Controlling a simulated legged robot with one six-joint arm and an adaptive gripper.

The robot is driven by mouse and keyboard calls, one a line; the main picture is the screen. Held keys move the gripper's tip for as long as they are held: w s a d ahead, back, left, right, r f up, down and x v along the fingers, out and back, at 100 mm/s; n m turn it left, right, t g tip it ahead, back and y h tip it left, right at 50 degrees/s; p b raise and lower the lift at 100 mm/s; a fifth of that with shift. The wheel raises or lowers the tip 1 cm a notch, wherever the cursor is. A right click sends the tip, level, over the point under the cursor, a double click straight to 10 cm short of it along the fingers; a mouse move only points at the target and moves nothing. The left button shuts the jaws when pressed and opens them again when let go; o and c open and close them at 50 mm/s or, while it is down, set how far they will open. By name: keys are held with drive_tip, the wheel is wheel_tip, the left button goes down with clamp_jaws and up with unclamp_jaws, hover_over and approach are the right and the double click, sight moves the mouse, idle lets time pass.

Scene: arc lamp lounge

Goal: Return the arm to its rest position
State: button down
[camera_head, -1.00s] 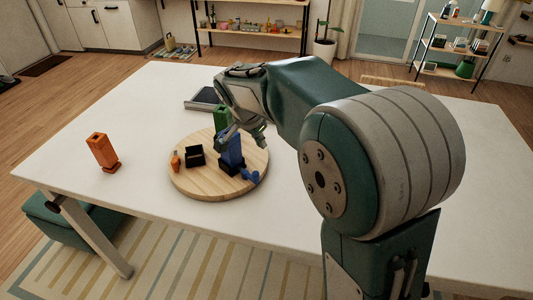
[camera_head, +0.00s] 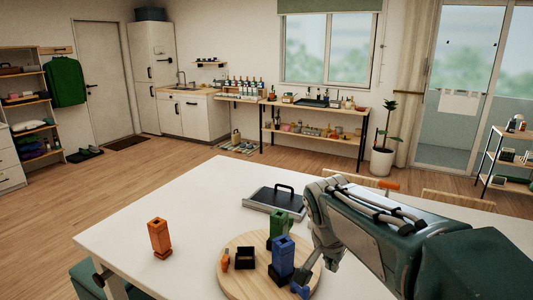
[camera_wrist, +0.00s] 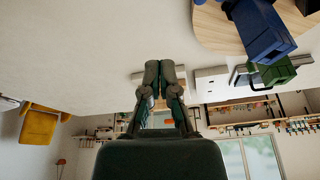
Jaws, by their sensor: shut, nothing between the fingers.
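My gripper (camera_head: 323,262) hangs at the right edge of the round wooden board in the head view. My arm reaches in from the lower right. In the wrist view, its two fingers (camera_wrist: 165,70) are together with nothing between them. A blue block-like piece (camera_head: 283,257) stands upright on the board, left of my gripper; it also shows at the top right of the wrist view (camera_wrist: 262,30). A green piece (camera_head: 280,226) stands behind it and is also in the wrist view (camera_wrist: 268,74). The gripper looks apart from both.
The round board (camera_head: 236,285) also holds a small black box (camera_head: 245,258) and a small orange piece (camera_head: 225,260). An orange block (camera_head: 159,238) stands on the white table (camera_head: 185,205) to the left. A dark flat case with a handle (camera_head: 274,199) lies behind the board.

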drive_tip(key=s+d+f+n+t+y, duration=0.1)
drive_tip(key=s+n, duration=0.7)
drive_tip(key=s, duration=1)
drive_tip(key=shift+s+d+t+y, duration=0.2)
drive_tip(key=shift+t+y, duration=0.4)
drive_tip(key=shift+t, duration=0.3)
